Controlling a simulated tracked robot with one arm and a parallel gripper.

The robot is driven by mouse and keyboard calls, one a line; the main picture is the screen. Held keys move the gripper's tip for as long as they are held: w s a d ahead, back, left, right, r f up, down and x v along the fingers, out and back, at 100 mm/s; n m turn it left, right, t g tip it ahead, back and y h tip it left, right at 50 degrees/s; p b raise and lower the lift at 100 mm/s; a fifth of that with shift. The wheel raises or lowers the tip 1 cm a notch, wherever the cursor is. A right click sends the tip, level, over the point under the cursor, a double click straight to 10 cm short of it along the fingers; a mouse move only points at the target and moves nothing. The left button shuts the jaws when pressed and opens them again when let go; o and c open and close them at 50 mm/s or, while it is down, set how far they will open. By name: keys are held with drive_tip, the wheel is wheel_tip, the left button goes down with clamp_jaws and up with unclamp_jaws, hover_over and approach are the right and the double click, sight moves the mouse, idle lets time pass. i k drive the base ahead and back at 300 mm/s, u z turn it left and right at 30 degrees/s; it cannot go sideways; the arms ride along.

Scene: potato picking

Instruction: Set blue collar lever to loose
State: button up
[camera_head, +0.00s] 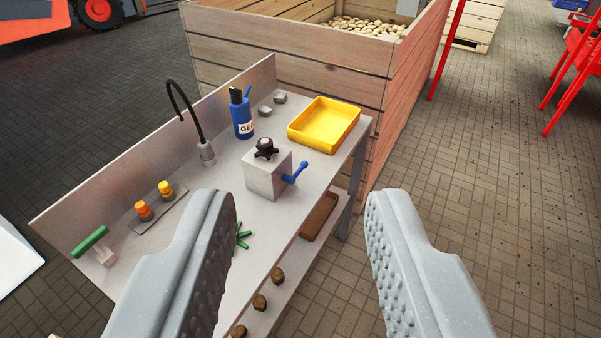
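A blue lever (295,174) sticks out from the right side of a grey metal block (266,178) on the workbench. It slants up to the right from the block's side face. A black star knob (265,148) sits on top of the block. My gripper (302,238) is open and empty, with its two grey padded fingers wide apart in the foreground. The block and lever show between the fingers, farther off, and nothing touches them. The left finger covers part of the bench.
The bench (210,178) holds a blue bottle (242,114), a yellow tray (324,124), a bent black rod (186,115), orange and yellow buttons (144,210) and a green-handled lever (90,242). A wooden crate (290,62) of potatoes stands behind.

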sight(291, 180)
drive_tip(key=u, duration=0.05)
drive_tip(key=k, duration=0.6)
drive_tip(key=z, duration=0.65)
drive_tip(key=i, duration=0.95)
drive_tip(key=z, duration=0.3)
drive_tip(key=i, duration=1.3)
drive_tip(key=u, duration=0.65)
